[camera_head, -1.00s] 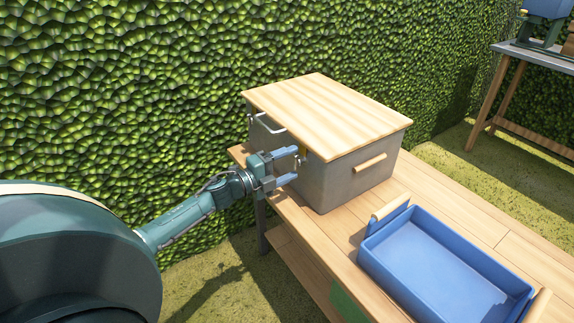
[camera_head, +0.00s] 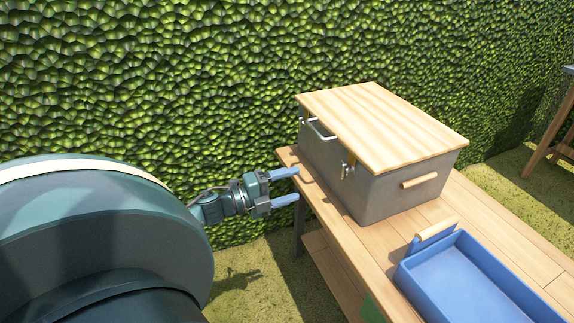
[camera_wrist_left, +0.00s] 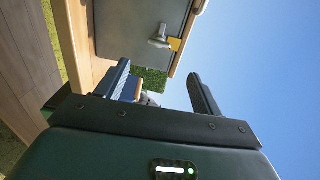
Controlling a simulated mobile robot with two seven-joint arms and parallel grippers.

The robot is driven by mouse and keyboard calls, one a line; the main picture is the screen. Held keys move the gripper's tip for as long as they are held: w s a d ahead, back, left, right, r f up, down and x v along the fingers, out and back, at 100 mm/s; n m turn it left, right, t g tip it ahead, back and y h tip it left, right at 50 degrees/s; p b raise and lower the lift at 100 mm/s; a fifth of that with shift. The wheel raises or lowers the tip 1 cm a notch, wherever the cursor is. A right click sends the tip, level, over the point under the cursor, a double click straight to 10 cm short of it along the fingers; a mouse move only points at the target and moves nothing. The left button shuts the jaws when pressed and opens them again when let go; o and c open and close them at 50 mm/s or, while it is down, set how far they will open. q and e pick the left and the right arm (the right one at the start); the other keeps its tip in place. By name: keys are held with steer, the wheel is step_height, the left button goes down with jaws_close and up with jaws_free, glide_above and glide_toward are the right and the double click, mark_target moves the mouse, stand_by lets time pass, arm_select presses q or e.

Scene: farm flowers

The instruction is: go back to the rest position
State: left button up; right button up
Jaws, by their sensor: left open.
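My left gripper (camera_head: 286,186) is open and empty, in the middle of the head view. Its two blue fingers point right, toward the left end of the grey box, and are apart from it. In the left wrist view my left gripper (camera_wrist_left: 165,85) shows its two fingers spread with nothing between them. The grey box (camera_head: 375,190) has a wooden lid (camera_head: 380,125), which lies shut on top. A metal latch (camera_head: 347,168) is on the box's front; a latch (camera_wrist_left: 160,37) also shows in the left wrist view. My right gripper is not in view.
The box stands on a wooden table (camera_head: 385,236). A blue tray (camera_head: 470,280) with wooden handles sits on the table at lower right. A green hedge (camera_head: 200,70) stands behind. Part of another table (camera_head: 552,130) shows at far right. Grass is open left of the table.

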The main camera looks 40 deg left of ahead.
arm_select(q)
steer(key=shift+s, duration=0.15)
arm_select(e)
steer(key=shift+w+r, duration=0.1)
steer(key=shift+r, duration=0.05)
arm_select(q)
steer(key=s+d+f+n+y, duration=0.1)
steer(key=s+d+f+n, duration=0.1)
steer(key=s+d+n, duration=0.4)
steer(key=s+d+f+n+y, duration=0.1)
steer(key=d+f+n+y, duration=0.2)
steer(key=d, duration=0.5)
steer(key=s+d+r+n+g+p, duration=0.3)
steer(key=s+d+r+n+p, duration=0.1)
steer(key=p, duration=0.4)
steer(key=s+d+r+n+g+p, duration=0.3)
steer(key=d+n+p, duration=0.3)
steer(key=d+p, duration=0.2)
steer(key=shift+s+d+r, duration=0.35)
steer(key=shift+d, duration=0.1)
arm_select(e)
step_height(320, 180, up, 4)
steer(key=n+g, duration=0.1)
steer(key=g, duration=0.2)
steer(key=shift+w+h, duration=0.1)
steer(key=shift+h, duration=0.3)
arm_select(q)
steer(key=shift+f, duration=0.3)
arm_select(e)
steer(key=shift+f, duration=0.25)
